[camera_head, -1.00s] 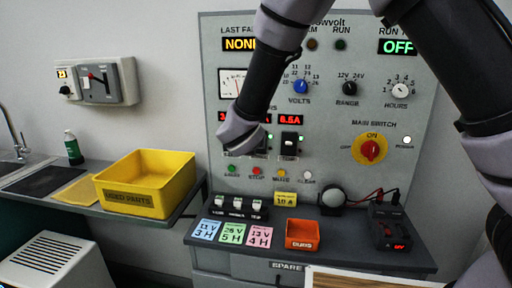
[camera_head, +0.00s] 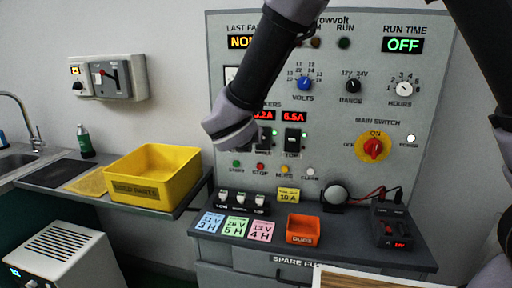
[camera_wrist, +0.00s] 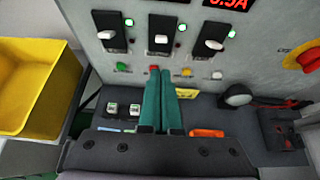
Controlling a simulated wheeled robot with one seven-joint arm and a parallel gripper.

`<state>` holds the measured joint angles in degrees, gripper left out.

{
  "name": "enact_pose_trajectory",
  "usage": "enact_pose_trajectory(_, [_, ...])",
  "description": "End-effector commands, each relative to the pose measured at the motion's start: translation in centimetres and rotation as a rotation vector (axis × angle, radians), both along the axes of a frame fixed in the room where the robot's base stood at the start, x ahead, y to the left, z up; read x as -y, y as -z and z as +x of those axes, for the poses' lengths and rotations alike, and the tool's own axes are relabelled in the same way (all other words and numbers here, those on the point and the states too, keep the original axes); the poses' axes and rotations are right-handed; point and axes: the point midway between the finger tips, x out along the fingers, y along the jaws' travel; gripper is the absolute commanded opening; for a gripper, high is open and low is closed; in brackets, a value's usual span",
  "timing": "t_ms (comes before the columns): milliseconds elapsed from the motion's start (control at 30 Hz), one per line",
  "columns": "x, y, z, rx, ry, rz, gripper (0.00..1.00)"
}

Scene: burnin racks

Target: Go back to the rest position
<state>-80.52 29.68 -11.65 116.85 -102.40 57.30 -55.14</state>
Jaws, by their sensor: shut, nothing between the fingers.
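My gripper shows in the wrist view (camera_wrist: 163,80) as two green fingers pressed together with nothing between them. In the head view my arm comes down from the top, and its wrist end hangs in front of the panel's left part. The fingers themselves are hidden there. The grey test panel (camera_head: 330,110) stands upright behind, with a red main switch knob (camera_head: 373,148) on a yellow plate. The breaker switches show in the wrist view, one of them (camera_wrist: 160,40) just beyond the fingertips. I cannot tell whether the fingers touch anything.
A yellow used-parts bin (camera_head: 150,190) stands on the side shelf at left. On the bench below the panel are an orange bin (camera_head: 304,232), coloured cards (camera_head: 236,228), a black round-topped device (camera_head: 335,195) and a dark meter box (camera_head: 391,228). A wooden board edge (camera_head: 370,279) shows in front.

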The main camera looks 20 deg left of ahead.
Motion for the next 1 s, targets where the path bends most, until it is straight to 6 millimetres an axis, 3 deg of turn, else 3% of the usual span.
enact_pose_trajectory(433, [0.1, -0.5, -0.4, -0.001, 0.003, 0.001, 0.0])
enact_pose_trajectory(567, [2.1, -1.4, 0.8, -0.023, 0.079, 0.054, 0.0])
enact_pose_trajectory(667, [6.6, -3.1, 2.9, -0.07, 0.248, 0.172, 0.0])
enact_pose_trajectory(800, [16.4, -6.2, 5.2, -0.154, 0.627, 0.452, 0.0])
enact_pose_trajectory(900, [23.6, -8.2, 5.2, -0.199, 0.924, 0.69, 0.0])
enact_pose_trajectory(1000, [29.7, -9.9, 3.9, -0.227, 1.209, 0.933, 0.0])
